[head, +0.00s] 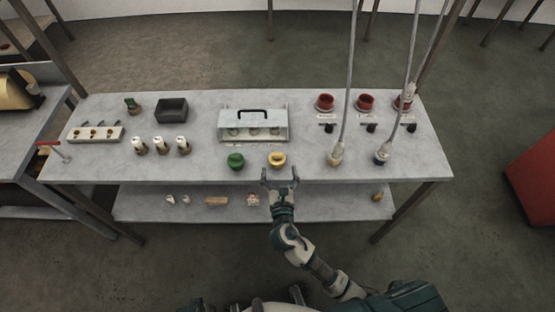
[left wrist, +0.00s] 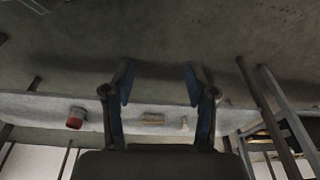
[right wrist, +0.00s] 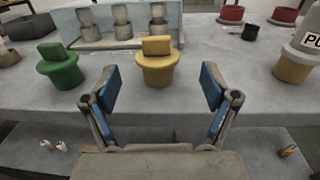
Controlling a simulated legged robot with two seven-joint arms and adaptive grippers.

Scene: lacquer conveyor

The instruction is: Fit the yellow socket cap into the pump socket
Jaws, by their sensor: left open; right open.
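The yellow socket cap (head: 277,159) stands upright near the front edge of the table. In the right wrist view the yellow cap (right wrist: 156,64) shows a round body and a flat upright tab. My right gripper (head: 280,176) is open and empty just in front of it, with its fingers (right wrist: 157,90) spread to either side below the cap, not touching it. A grey hose end (head: 335,154) with a yellow base stands to the right; its label (right wrist: 312,40) begins "PU", the rest cut off. My left gripper (left wrist: 160,80) is open and empty, seen only in its wrist view.
A green cap (head: 235,160) stands close left of the yellow one. A clear-fronted case (head: 253,123) with a black handle stands behind. Red cups (head: 325,102) and a second hose end (head: 382,156) are at right. A lower shelf (head: 320,205) holds small items.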

